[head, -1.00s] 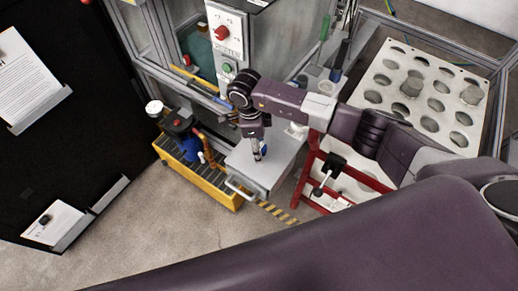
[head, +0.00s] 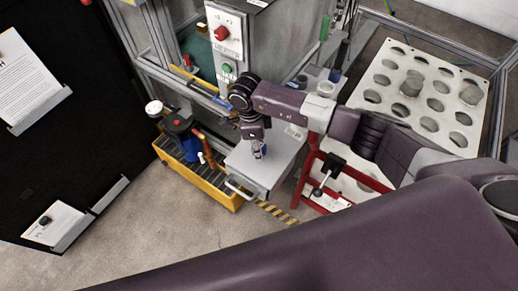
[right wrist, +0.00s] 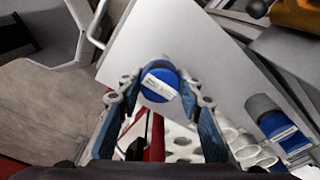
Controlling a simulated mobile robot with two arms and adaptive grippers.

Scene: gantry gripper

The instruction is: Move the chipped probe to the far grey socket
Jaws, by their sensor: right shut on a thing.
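My right gripper (head: 259,151) is low over the pale grey cart top (head: 273,172) in the head view. In the right wrist view its two blue-padded fingers (right wrist: 165,98) are shut on a blue round-ended probe (right wrist: 159,84) with a white printed label. The label is too small to read, and I see no chip. The probe's lower end is hidden, so I cannot tell whether it touches the surface. A second blue piece with a grey end and white label (right wrist: 279,128) lies to the right in the wrist view. I cannot pick out the far grey socket. My left gripper is not in view.
A yellow cart (head: 195,175) stands left of the grey top. A red frame (head: 309,180) and a white perforated plate (head: 437,88) with grey round pieces are to the right. Open floor (head: 190,235) lies in front.

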